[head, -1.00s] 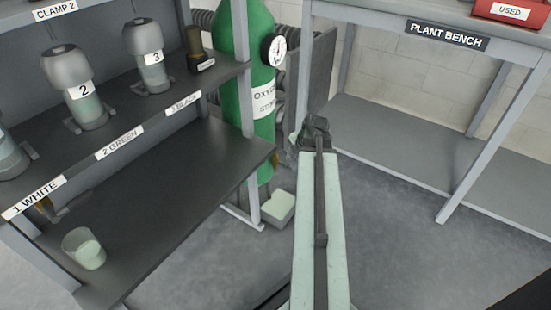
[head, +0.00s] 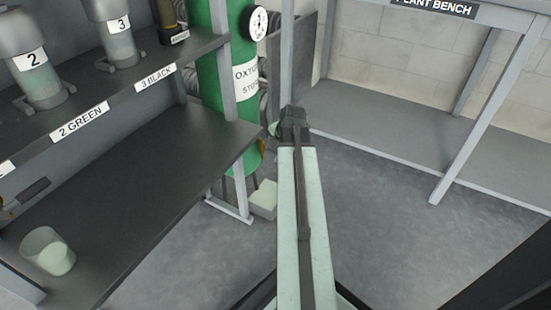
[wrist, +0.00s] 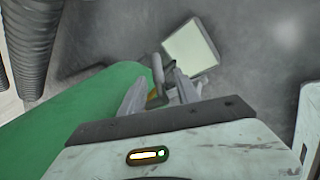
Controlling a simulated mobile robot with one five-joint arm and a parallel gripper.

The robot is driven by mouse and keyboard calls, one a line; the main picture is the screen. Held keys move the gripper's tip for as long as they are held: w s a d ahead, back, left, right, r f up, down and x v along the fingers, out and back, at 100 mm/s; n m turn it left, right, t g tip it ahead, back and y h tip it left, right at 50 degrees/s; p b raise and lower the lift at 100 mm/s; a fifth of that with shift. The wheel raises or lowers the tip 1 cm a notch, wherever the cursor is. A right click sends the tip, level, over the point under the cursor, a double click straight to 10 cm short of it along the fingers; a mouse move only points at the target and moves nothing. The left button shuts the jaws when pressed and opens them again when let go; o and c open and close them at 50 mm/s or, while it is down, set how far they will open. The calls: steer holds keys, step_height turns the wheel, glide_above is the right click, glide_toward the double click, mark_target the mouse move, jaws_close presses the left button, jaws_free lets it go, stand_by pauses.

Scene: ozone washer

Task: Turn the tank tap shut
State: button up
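The green oxygen tank (head: 222,95) stands upright behind the shelf's right end in the head view. It fills the lower left of the wrist view (wrist: 60,125). A dark tap lever (wrist: 158,68) with a yellow-orange part (wrist: 152,97) sits beside the tank in the wrist view. My gripper (wrist: 160,82) is open there, with one finger on each side of the lever. I cannot tell whether either finger touches it. In the head view my arm reaches toward the tank's right side, and its wrist hides most of the gripper.
A shelf unit (head: 150,185) with numbered bottles and a clear cup (head: 48,252) is on the left. A pale box (head: 264,197) sits on the floor by the tank. The plant bench (head: 395,125) is on the right. Open floor lies between shelf and bench.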

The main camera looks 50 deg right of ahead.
jaws_close()
steer(key=shift+a, duration=0.25)
stand_by(1.2)
